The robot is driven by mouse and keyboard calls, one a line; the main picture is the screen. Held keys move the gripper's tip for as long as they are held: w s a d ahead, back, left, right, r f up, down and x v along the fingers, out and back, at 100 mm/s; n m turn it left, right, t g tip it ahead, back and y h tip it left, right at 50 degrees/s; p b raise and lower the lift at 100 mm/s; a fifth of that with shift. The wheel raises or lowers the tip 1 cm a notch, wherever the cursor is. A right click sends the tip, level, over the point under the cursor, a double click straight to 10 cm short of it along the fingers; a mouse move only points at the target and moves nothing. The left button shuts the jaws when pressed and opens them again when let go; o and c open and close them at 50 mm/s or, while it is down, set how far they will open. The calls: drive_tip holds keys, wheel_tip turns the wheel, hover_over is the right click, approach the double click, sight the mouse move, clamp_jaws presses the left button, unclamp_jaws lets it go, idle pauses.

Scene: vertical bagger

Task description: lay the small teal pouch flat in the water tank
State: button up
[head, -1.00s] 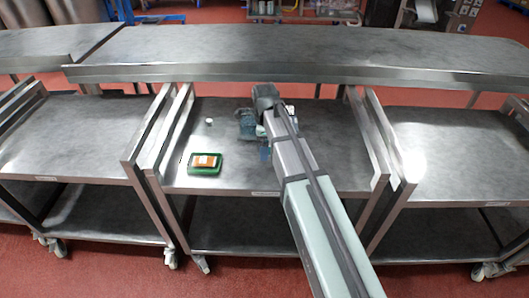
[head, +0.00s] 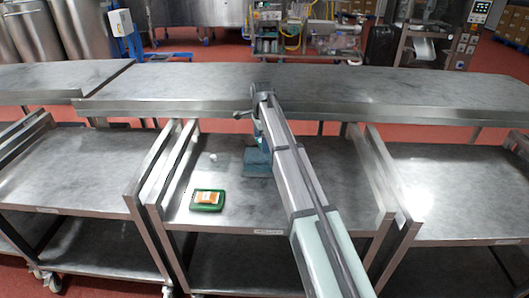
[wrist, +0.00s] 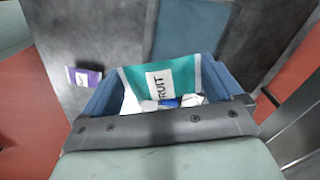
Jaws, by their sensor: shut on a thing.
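The small teal pouch (wrist: 160,80), with a white label reading FRUIT, is between the slanted blue sides in front of my gripper (wrist: 168,103) in the wrist view. My gripper is shut on it. In the head view my gripper (head: 262,92) is raised near the front edge of the long steel bench; the arm hides most of it and I cannot make out the pouch there. A blue flat-looking shape (head: 257,163) shows on the middle cart beside the arm, and a blue panel shows in the wrist view (wrist: 190,28). I cannot tell whether either is the water tank.
A green tray (head: 207,208) with an orange and white packet (head: 208,197) lies on the middle cart (head: 300,215). A small white object (head: 213,156) is behind it. A purple packet (wrist: 83,77) shows in the wrist view. Raised rails flank the cart; the bench (head: 390,85) looks mostly clear.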

drive_tip(key=n, duration=0.1)
drive_tip(key=w+n, duration=0.1)
drive_tip(key=w, duration=0.1)
drive_tip(key=shift+w+a+r+n, duration=0.25)
drive_tip(key=shift+a+n, duration=0.1)
drive_tip(key=shift+n, duration=0.05)
drive_tip(key=n, duration=0.1)
drive_tip(key=w+n, duration=0.1)
drive_tip(key=shift+a+r+n, duration=0.1)
drive_tip(key=shift+a+n, duration=0.05)
drive_tip(key=shift+n, duration=0.15)
drive_tip(key=n, duration=0.2)
drive_tip(key=shift+w+n, duration=0.15)
drive_tip(key=shift+n, duration=0.25)
drive_tip(key=n, duration=0.5)
drive_tip(key=shift+n, duration=0.3)
drive_tip(key=shift+f, duration=5.9)
drive_tip(key=shift+f, duration=0.45)
drive_tip(key=o, duration=0.8)
